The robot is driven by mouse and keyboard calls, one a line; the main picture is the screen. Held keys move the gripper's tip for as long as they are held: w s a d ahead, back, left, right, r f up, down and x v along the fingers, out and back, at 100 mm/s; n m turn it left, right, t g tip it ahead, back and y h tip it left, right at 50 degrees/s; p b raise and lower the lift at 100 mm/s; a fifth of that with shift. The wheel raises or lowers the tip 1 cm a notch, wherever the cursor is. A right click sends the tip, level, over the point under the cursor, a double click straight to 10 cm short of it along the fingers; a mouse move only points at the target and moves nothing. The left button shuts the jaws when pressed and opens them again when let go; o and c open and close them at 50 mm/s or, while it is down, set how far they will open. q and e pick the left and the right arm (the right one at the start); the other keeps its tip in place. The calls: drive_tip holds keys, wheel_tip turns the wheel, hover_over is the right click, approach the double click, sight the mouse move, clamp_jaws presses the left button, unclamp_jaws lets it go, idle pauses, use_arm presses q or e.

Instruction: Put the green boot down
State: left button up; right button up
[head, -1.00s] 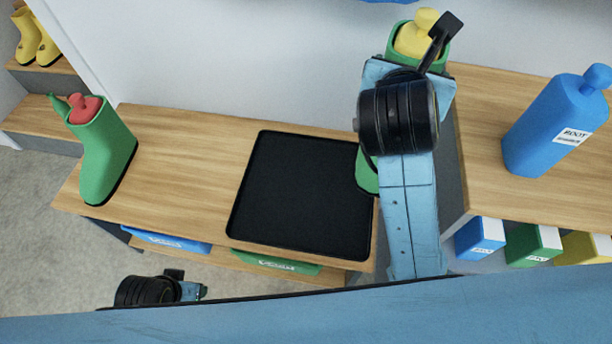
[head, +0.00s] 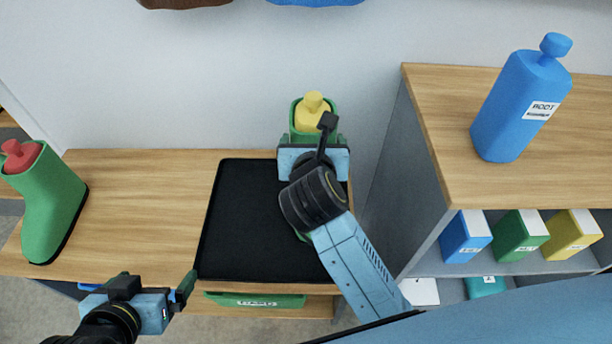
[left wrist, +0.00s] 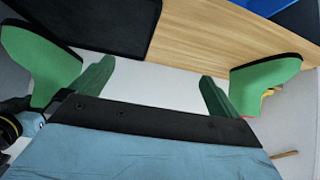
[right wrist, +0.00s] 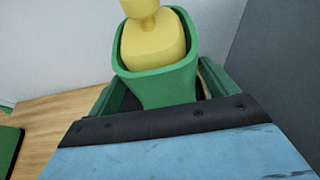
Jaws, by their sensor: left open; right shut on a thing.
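The held green boot (head: 297,137) has a yellow bottle (head: 313,108) in its top. My right gripper (head: 316,148) is shut on its shaft, which fills the middle of the right wrist view (right wrist: 165,88). The boot is upright over the right part of the black tray (head: 240,225); my arm hides most of its foot, and I cannot tell if the sole touches. Another green boot (head: 50,205) with a red bottle (head: 20,155) stands on the bench at the left. My left gripper (head: 152,290) is open and empty before the bench's front edge; its fingers show apart in the left wrist view (left wrist: 157,88).
The wooden bench (head: 140,200) is clear between the left boot and the tray. A taller cabinet (head: 420,170) at the right carries a big blue bottle (head: 515,110), with several boxes on its shelf. A white wall stands close behind.

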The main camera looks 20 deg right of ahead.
wheel_tip(320, 180, down, 4)
drive_tip(key=shift+r+b, duration=0.15)
drive_tip(key=shift+b, duration=0.65)
drive_tip(key=shift+f, duration=0.25)
wheel_tip(320, 180, down, 3)
drive_tip(key=shift+r+b, duration=0.2)
drive_tip(key=shift+b, duration=0.7)
use_arm(q)
drive_tip(key=w+d+r+t+h, duration=0.2)
drive_tip(key=r+t, duration=0.3)
drive_tip(key=r, duration=0.2)
drive_tip(key=w+d+r+t+h, duration=0.1)
drive_tip(key=w+d+r+t, duration=0.1)
drive_tip(key=r+t, duration=0.3)
drive_tip(key=shift+w+d+r+m+h, duration=0.15)
drive_tip(key=shift+w+r+m+h, duration=0.2)
drive_tip(key=shift+w+r, duration=0.5)
use_arm(e)
drive_tip(key=shift+f, duration=0.15)
use_arm(q)
drive_tip(key=shift+s+r, duration=0.15)
drive_tip(key=shift+s, duration=0.05)
drive_tip(key=shift+r, duration=0.1)
use_arm(e)
drive_tip(key=shift+f, duration=0.15)
drive_tip(key=o, duration=1.5)
drive_tip(key=shift+f, duration=0.1)
use_arm(q)
drive_tip(key=shift+t, duration=0.3)
